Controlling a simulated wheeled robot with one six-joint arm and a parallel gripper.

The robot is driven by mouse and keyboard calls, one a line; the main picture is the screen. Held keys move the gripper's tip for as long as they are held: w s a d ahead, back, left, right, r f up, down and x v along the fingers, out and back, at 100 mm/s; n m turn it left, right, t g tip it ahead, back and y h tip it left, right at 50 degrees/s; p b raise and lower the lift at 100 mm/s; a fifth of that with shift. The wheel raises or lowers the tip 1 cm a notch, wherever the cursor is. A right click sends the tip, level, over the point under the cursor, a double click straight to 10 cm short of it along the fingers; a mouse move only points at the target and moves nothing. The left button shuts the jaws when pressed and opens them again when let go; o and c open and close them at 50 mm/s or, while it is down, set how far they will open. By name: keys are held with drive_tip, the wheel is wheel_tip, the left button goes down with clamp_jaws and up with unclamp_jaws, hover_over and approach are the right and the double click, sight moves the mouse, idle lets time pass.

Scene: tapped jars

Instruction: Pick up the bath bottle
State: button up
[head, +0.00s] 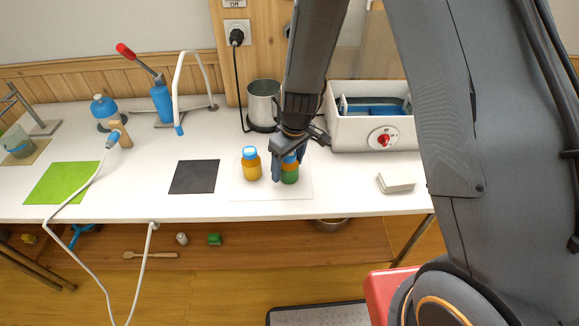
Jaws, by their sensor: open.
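Two small capped bottles stand on a white mat (240,192) near the front edge of the counter. One is an amber bottle (251,170) with a blue cap. The other is a green bottle (290,178) with an orange band and a blue top, partly hidden by my gripper. No label shows which is the bath bottle. My gripper (288,162) points down, open, with its fingers at either side of the green bottle's upper part. I cannot tell whether they touch it. The amber bottle stands just left of my gripper.
A white bath box (345,134) with a red knob stands behind right. A metal pot (263,103) is behind my gripper. A dark mat (194,177) and green mat (64,183) lie left. White tiles (396,183) lie right. A blue bottle (104,109) stands back left.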

drive_tip(key=c, duration=1.4)
drive_tip(key=shift+o, duration=0.2)
drive_tip(key=shift+r, duration=0.1)
